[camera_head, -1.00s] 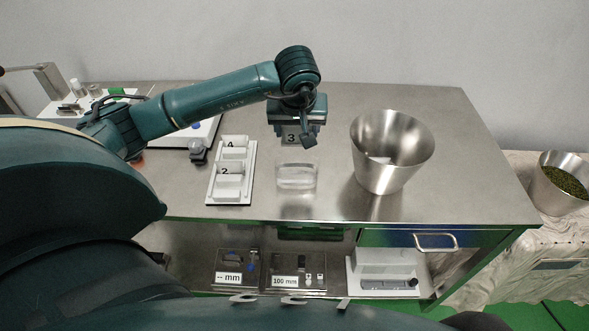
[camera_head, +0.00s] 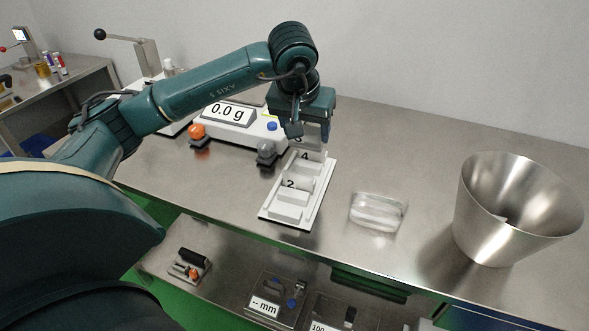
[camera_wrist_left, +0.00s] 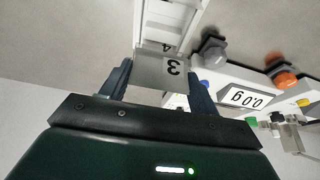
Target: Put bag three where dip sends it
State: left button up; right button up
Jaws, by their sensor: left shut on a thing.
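My left gripper (camera_head: 311,132) is shut on bag three, a pale piece marked 3 (camera_wrist_left: 164,68) in the left wrist view. In the head view the gripper hides most of this bag. It is held over the far end of a white rack (camera_head: 268,211), whose slots carry the marks 4 and 2. I cannot tell whether the bag touches the rack. A clear glass dish (camera_head: 378,212) stands to the right of the rack. My right gripper is not in view.
A scale reading 0.0 g (camera_head: 231,115) stands behind left, with an orange knob (camera_head: 196,131) and a grey knob (camera_head: 266,150) in front. A steel bucket (camera_head: 515,210) stands at the right with a small pale thing inside. The steel table behind the dish is clear.

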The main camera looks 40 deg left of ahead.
aim_at(306, 166)
pick_arm(q)
notch_tip(306, 166, down, 8)
jog(key=shift+f+b, duration=0.1)
jog(key=shift+b, duration=0.2)
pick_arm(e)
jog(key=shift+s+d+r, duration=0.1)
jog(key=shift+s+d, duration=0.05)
pick_arm(q)
jog(key=shift+f, duration=0.1)
jog(key=o, duration=0.9)
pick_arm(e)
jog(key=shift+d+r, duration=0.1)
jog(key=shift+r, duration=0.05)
pick_arm(q)
jog(key=shift+r, duration=0.3)
jog(key=p+v, duration=0.1)
jog(key=v, duration=0.9)
jog(key=shift+s+d+r, duration=0.1)
jog(key=shift+s+r, duration=0.05)
jog(key=shift+r, duration=0.1)
jog(key=shift+s+d+r, duration=0.1)
jog(key=shift+s+r, duration=0.2)
jog(key=shift+r, duration=0.2)
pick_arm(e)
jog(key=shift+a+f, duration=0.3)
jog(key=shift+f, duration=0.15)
